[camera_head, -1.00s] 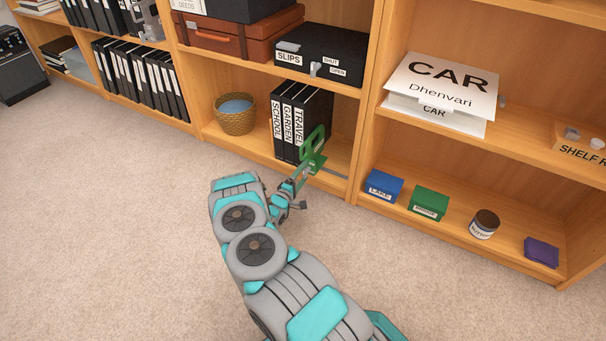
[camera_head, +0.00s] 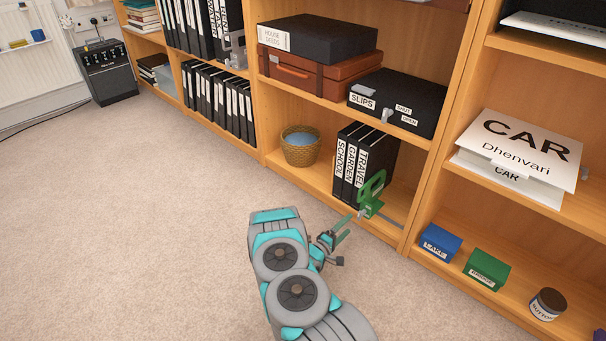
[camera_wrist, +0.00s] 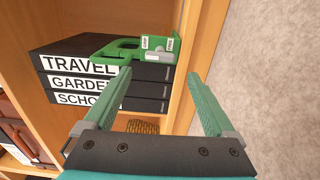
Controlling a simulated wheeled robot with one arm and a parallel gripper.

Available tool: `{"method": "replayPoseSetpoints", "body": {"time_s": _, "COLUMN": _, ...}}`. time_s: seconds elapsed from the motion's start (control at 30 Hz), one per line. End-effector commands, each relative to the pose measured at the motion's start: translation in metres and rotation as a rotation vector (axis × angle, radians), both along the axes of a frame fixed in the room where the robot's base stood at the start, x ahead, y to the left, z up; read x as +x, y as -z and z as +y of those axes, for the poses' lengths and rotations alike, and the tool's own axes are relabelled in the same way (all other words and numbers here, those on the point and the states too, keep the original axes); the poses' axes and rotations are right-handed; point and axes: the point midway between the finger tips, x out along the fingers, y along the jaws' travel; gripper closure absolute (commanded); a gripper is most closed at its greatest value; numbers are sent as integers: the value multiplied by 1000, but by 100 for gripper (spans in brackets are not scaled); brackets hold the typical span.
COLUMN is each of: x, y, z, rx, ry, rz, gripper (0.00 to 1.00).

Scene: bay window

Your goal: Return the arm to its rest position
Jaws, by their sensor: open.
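My gripper (camera_head: 342,230) is at the end of my teal and grey arm (camera_head: 290,275), which reaches low over the carpet toward the bottom shelf. In the wrist view its two fingers (camera_wrist: 161,80) stand wide apart with nothing between them. A green clamp-like piece (camera_head: 371,188) stands on the bottom shelf by the black binders' right end. It also shows in the wrist view (camera_wrist: 138,50), beyond the fingers, with two small white labels. The fingers look apart from it.
Black binders labelled School, Garden and Travel (camera_head: 365,165) stand beside a wicker basket (camera_head: 300,150). A blue box (camera_head: 440,243), a green box (camera_head: 487,269) and a jar (camera_head: 547,304) are on the shelf at right. Open carpet (camera_head: 130,230) lies to the left.

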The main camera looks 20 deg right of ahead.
Motion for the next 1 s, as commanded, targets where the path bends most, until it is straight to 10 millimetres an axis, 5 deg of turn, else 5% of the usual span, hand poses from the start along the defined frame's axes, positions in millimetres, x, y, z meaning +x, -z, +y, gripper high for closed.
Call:
{"method": "replayPoseSetpoints", "body": {"time_s": 0.2, "x": 6, "y": -2, "z": 4, "rx": 28, "ry": -8, "rz": -12, "gripper": 10}}
{"method": "replayPoseSetpoints", "body": {"time_s": 0.37, "x": 36, "y": -10, "z": 27, "rx": 188, "ry": -51, "rz": -72, "gripper": 10}}
{"method": "replayPoseSetpoints", "body": {"time_s": 0.7, "x": 116, "y": -59, "z": 130, "rx": 697, "ry": -195, "rz": -209, "gripper": 10}}
{"method": "replayPoseSetpoints", "body": {"time_s": 1.0, "x": 142, "y": -138, "z": 232, "rx": 1091, "ry": -302, "rz": -233, "gripper": 10}}
